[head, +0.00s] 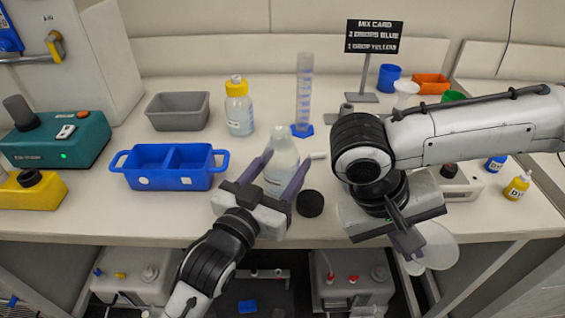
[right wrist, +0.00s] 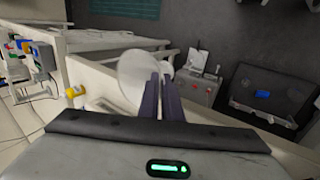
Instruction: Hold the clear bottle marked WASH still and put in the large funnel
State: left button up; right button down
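A clear bottle (head: 283,155) stands upright and uncapped near the front of the bench in the head view; its label is hidden or not readable. My left gripper (head: 281,172) has its fingers on both sides of the bottle, and they appear closed against it. A large translucent white funnel (head: 438,247) is off the front edge of the bench, by my right gripper (head: 412,250). In the right wrist view the funnel (right wrist: 136,76) shows at the tips of my right fingers (right wrist: 161,92), which are close together on it. The exact grip spot is partly hidden.
A black cap (head: 310,203) lies right of the bottle. A blue divided tray (head: 170,182), a yellow-capped bottle (head: 239,108) and a measuring cylinder (head: 304,92) stand left and behind. A white device (head: 462,183) and a yellow dropper bottle (head: 517,187) are at the right.

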pick_arm(q)
jog(key=shift+f+b, duration=0.5)
jog(key=shift+f, duration=0.35)
dwell(0.3)
jog(key=o, duration=1.8)
jog(key=shift+c, duration=0.2)
jog(key=shift+f, duration=0.1)
jog(key=c, duration=1.9)
jog(key=shift+o, duration=0.2)
